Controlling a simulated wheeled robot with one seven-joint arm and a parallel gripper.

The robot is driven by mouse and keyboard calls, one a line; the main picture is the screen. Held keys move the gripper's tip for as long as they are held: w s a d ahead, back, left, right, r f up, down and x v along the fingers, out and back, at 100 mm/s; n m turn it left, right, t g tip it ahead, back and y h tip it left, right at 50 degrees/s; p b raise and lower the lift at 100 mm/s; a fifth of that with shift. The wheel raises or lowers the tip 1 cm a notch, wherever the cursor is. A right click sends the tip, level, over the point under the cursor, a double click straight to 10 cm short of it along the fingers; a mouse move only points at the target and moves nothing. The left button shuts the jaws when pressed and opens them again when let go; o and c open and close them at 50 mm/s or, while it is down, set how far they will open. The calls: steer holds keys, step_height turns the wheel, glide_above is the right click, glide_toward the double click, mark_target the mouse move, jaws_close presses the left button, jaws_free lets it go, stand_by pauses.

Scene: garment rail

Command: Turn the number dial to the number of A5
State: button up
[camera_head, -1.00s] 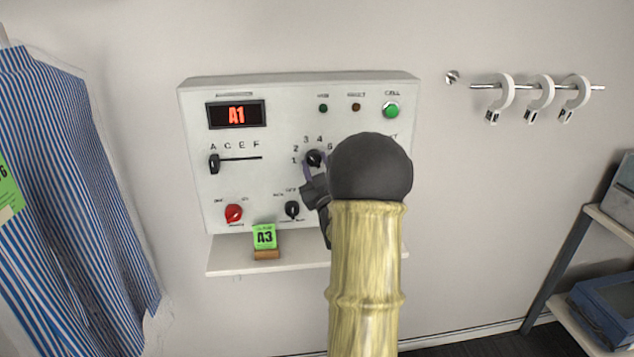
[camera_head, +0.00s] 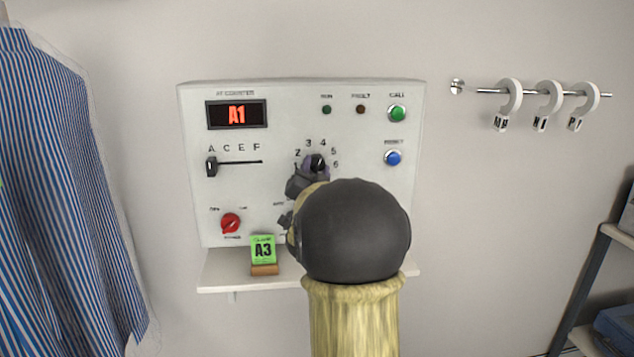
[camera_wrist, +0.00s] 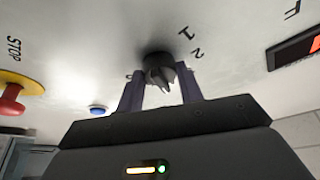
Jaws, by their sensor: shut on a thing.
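The number dial (camera_head: 317,161) is a black knob on the white control panel (camera_head: 300,99), with numbers 1 to 6 around it, some hidden. My gripper (camera_head: 309,172) is at the dial, partly hidden behind my arm. In the wrist view, the two fingers of my gripper (camera_wrist: 160,84) stand on either side of the black dial (camera_wrist: 158,66) and are shut on it. I cannot tell which number its pointer faces. The red display (camera_head: 237,115) reads A1. The letter slider (camera_head: 211,167) stands at A.
A green A3 card (camera_head: 263,250) stands on the small shelf (camera_head: 224,275) below. A red knob (camera_head: 230,223), green button (camera_head: 397,113) and blue button (camera_head: 393,158) are nearby. A striped shirt (camera_head: 65,190) hangs left. A rail with white hooks (camera_head: 548,93) is right.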

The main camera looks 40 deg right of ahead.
steer(key=m+g, duration=0.1)
steer(key=m, duration=0.1)
steer(key=m+g+b, duration=0.1)
steer(key=m, duration=0.1)
steer(key=shift+w+a+f+m+b, duration=0.15)
steer(key=shift+m+b, duration=0.15)
steer(key=shift+m, duration=0.1)
steer(key=shift+r+m+g+b, duration=0.15)
steer(key=shift+m+g, duration=0.25)
steer(key=shift+m, duration=0.7)
steer(key=shift+r+m+g+b, duration=0.15)
steer(key=shift+m+g, duration=0.25)
steer(key=shift+m, duration=0.7)
steer(key=o, duration=1)
steer(key=shift+a, duration=0.1)
steer(key=b+v, duration=0.1)
steer(key=v, duration=1.6)
steer(key=shift+a+f, duration=0.1)
steer(key=shift+a, duration=0.1)
